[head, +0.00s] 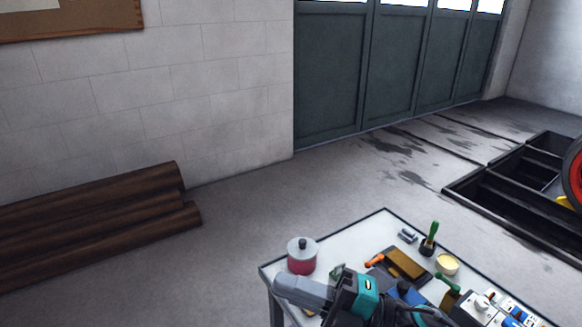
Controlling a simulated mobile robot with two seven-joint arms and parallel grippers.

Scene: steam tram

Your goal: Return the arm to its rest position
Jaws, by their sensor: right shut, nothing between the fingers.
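My right arm crosses the near part of a white-topped table (347,240) at the bottom of the head view. My right gripper (398,312), dark with a teal part behind it, is low over the table's near side. It is shut and holds nothing. Its fingertips are hard to make out among the dark items there. My left gripper is not in view.
The table holds a red pot with a grey lid (302,262), a brown board (407,264), a green-handled brush (433,233), a cream bowl (447,264) and small parts. Dark logs (95,220) lie by the wall. A floor pit (505,190) is at right. Floor between is clear.

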